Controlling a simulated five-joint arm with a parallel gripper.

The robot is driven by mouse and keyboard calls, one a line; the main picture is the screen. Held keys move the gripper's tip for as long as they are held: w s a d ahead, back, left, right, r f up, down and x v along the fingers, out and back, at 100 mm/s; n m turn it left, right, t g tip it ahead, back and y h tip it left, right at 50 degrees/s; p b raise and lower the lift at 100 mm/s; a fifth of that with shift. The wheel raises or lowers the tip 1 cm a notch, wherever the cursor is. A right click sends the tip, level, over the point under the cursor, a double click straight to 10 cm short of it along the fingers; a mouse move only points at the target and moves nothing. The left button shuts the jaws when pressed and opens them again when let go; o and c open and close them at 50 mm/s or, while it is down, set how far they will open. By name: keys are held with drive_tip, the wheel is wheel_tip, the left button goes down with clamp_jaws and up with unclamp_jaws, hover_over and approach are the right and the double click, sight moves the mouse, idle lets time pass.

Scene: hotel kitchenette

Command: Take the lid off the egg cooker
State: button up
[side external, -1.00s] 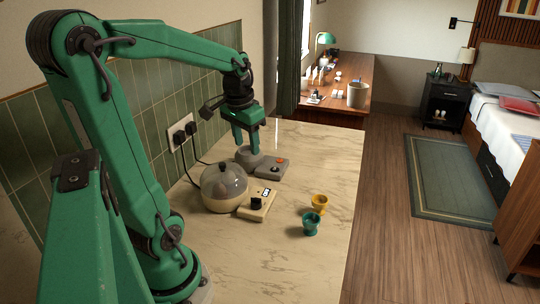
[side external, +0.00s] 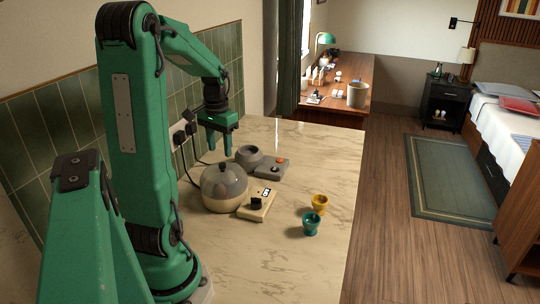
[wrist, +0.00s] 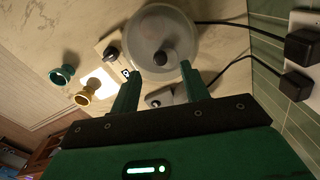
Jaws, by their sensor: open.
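The egg cooker (side external: 222,201) stands on the counter, with a cream base and a smoky grey domed lid (side external: 237,178) seated on it. A dark round knob (side external: 222,169) tops the lid. In the wrist view the lid (wrist: 183,35) and its knob (wrist: 161,59) lie just beyond the fingertips. My gripper (side external: 220,152) is open and empty, pointing down, above and behind the cooker on its wall side. It also shows in the wrist view (wrist: 160,79), with the fingers apart and clear of the knob.
Yellow (side external: 320,203) and teal (side external: 311,224) egg cups stand farther right. Cords run to wall plugs (side external: 184,134).

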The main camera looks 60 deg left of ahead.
sight(222, 164)
drive_tip(key=shift+f, duration=0.35)
drive_tip(key=shift+f, duration=0.1)
drive_tip(key=shift+w+f, duration=0.1)
drive_tip(key=shift+f, duration=2.4)
drive_tip(key=shift+c, duration=0.3)
clamp_jaws()
